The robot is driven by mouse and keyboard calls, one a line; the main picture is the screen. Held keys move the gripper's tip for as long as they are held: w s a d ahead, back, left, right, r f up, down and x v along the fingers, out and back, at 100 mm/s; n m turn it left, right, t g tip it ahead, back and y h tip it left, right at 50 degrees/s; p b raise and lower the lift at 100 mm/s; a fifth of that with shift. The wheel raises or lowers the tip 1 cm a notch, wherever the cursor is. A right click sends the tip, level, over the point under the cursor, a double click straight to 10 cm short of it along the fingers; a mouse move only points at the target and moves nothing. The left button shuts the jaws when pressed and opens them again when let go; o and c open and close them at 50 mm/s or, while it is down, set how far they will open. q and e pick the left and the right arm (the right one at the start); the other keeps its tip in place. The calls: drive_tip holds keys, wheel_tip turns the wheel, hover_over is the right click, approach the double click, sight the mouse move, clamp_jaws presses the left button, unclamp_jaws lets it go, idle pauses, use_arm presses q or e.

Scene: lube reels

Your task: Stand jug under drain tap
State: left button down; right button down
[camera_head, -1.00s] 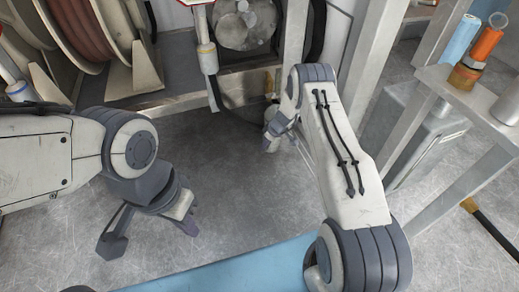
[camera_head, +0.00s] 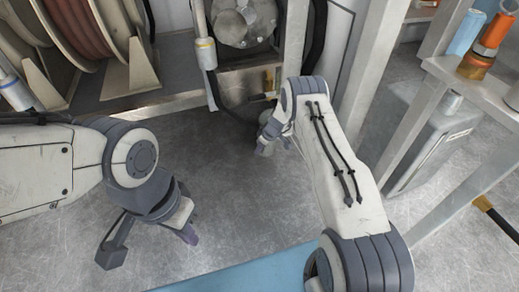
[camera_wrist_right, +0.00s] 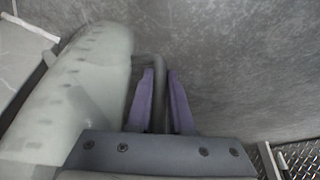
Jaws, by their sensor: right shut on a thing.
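The jug (camera_wrist_right: 85,85) is a pale grey, rounded container with a dark handle (camera_wrist_right: 158,105), close up at the left of the right wrist view. My right gripper (camera_wrist_right: 159,85) has its purple fingers shut on that handle. In the head view my right gripper (camera_head: 272,130) is low in front of the rack, mostly hidden by its arm, and only a pale bit of the jug (camera_head: 264,148) shows. A small yellowish fitting (camera_head: 270,86), probably the drain tap, sits just above and behind it. My left gripper (camera_head: 148,240) is open and empty over the floor.
Hose reels (camera_head: 88,30) stand in the rack at the upper left, with a hanging hose and nozzle (camera_head: 206,55). A metal shelf (camera_head: 450,75) with bottles and a grey bin (camera_head: 425,130) stand at the right. The floor (camera_head: 235,200) between my arms is clear.

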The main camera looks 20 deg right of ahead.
drive_tip(key=c, duration=0.8)
unclamp_jaws()
